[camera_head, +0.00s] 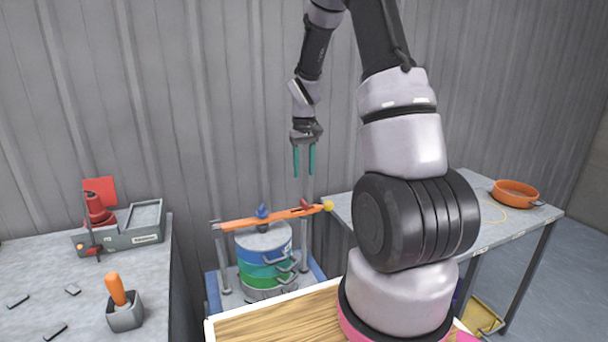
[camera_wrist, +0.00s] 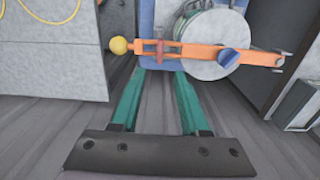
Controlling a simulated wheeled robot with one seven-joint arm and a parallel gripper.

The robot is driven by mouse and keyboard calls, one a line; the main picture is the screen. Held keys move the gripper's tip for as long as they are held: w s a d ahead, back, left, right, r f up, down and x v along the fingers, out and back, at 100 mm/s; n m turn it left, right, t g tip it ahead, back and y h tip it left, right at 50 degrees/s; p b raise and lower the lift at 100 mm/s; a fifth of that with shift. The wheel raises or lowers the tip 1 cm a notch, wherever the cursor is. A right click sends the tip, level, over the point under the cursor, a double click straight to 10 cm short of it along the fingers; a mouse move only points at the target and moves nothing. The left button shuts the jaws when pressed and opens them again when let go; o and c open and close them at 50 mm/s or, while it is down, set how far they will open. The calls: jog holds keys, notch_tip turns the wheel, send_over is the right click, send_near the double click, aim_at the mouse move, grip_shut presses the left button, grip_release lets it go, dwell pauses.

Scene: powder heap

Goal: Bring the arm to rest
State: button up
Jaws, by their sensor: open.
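My gripper (camera_head: 304,161) hangs from my raised arm with its two green fingers pointing down. The fingers are apart and nothing is between them. In the head view it is above the orange bar with the yellow knob, apart from it. In the wrist view my gripper (camera_wrist: 158,78) shows its two fingers spread over the grey floor, below the orange bar in the picture.
The orange bar (camera_head: 280,217) lies across a blue and green drum (camera_head: 262,262). A left bench (camera_head: 140,268) holds a red and grey device (camera_head: 120,235) and an orange-handled tool (camera_head: 117,290). A right table (camera_head: 500,232) holds an orange pan (camera_head: 515,192). A corrugated wall stands behind.

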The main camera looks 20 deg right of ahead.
dwell(0.3)
jog(key=s+a+r+m+t, duration=0.15)
jog(key=s+r, duration=0.25)
jog(key=r, duration=0.5)
jog(key=s+a+r+m+t, duration=0.1)
jog(key=s+a+r+t, duration=0.15)
jog(key=s+r, duration=0.4)
jog(key=s+a+r+t+y, duration=0.1)
jog(key=s+a+r, duration=0.1)
jog(key=s+r, duration=0.3)
jog(key=s+a+r+m+t+y, duration=0.1)
jog(key=s+a+r+t, duration=0.1)
jog(key=s+r, duration=0.3)
jog(key=s, duration=0.4)
jog(key=shift+a+r, duration=0.3)
jog(key=shift+a, duration=0.1)
jog(key=shift+m, duration=0.25)
